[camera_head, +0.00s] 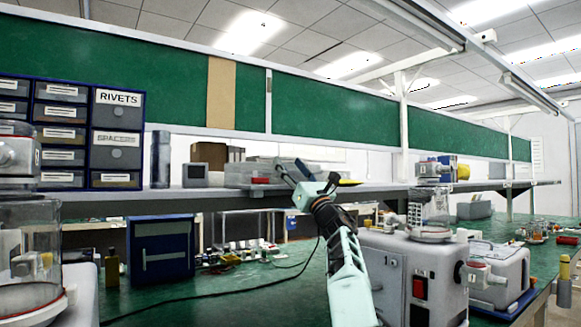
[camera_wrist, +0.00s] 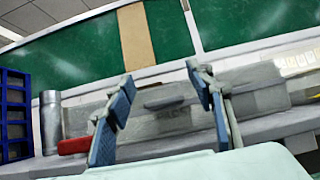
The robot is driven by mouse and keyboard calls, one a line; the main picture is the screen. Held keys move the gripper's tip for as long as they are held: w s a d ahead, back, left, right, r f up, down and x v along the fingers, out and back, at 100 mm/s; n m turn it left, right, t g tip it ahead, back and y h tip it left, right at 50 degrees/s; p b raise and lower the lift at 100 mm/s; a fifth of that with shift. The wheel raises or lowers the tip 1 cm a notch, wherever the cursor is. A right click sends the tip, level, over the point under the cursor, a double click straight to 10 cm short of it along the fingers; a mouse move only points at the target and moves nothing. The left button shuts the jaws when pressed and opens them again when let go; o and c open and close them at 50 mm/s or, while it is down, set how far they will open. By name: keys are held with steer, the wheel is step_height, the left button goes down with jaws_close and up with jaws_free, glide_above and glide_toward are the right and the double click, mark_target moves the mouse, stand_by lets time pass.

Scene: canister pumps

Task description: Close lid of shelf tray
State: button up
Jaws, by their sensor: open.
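The long grey shelf tray (camera_head: 240,171) sits on the upper shelf, partly hidden behind my gripper in the head view. In the wrist view the tray (camera_wrist: 160,122) fills the middle, with a small handle and a faint label on its front. I cannot clearly tell its lid from its body or how far the lid stands open. My gripper (camera_head: 293,168) is raised at shelf height in front of the tray's right part. In the wrist view my gripper (camera_wrist: 160,80) is open and empty, its two blue-padded fingers spread across the tray. Contact with the tray cannot be told.
A red object (camera_wrist: 74,146) lies by the tray's left end. A grey cylinder (camera_head: 160,158) and a blue drawer cabinet (camera_head: 117,140) stand further left on the shelf (camera_head: 150,196). Canister pumps (camera_head: 432,212) stand at right and far left. A dark cable crosses the green bench.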

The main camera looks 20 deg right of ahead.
steer(key=shift+s, duration=0.1)
steer(key=v, duration=1.1)
steer(key=shift+s+f, duration=0.25)
steer(key=shift+s, duration=0.05)
stand_by(0.3)
steer(key=shift+d, duration=0.15)
